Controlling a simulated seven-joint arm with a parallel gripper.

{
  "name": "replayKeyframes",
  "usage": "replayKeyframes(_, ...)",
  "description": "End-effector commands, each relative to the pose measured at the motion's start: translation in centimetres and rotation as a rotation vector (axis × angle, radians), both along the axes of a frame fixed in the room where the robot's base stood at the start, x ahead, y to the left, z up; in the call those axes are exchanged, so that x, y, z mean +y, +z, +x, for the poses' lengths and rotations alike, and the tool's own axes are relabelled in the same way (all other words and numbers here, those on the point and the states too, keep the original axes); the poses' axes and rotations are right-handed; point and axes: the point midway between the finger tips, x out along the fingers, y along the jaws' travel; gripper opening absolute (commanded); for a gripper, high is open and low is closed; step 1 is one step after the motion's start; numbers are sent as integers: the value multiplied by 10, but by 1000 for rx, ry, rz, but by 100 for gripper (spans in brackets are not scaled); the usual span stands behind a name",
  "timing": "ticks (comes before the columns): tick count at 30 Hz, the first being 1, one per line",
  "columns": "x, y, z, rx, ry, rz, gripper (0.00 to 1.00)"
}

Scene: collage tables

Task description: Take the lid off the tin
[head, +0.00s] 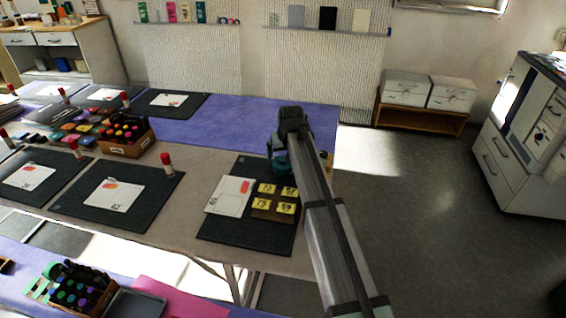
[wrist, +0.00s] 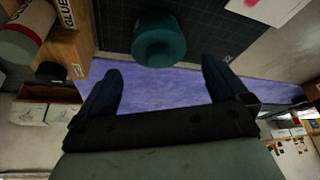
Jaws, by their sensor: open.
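The teal round tin (wrist: 158,42) stands on a dark cutting mat in the wrist view, just beyond my fingertips. Its top shows a raised round part in the middle, which looks like the lid's knob. In the head view the teal tin (head: 281,166) is partly hidden behind my arm. My gripper (wrist: 163,80) is open and empty, with its two dark fingers apart on either side of the tin's line and not visibly touching it. My gripper also shows in the head view (head: 277,147), over the far edge of the mat.
The cutting mat (head: 218,232) carries a white card (head: 230,195) and several yellow numbered tiles (head: 276,198). A glue bottle (wrist: 58,12) and a wooden box (wrist: 85,48) are close on the left in the wrist view. A marker crate (head: 126,148) stands farther left.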

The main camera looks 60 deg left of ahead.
Motion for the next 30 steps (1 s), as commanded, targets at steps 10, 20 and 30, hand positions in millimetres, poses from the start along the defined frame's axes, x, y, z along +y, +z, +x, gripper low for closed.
replayKeyframes(10, 8, -24, 5, 0, 0, 0, 100)
replayKeyframes(20, 18, -52, 8, 0, 0, 1, 100)
replayKeyframes(30, 18, -51, 8, 0, 0, 1, 82)
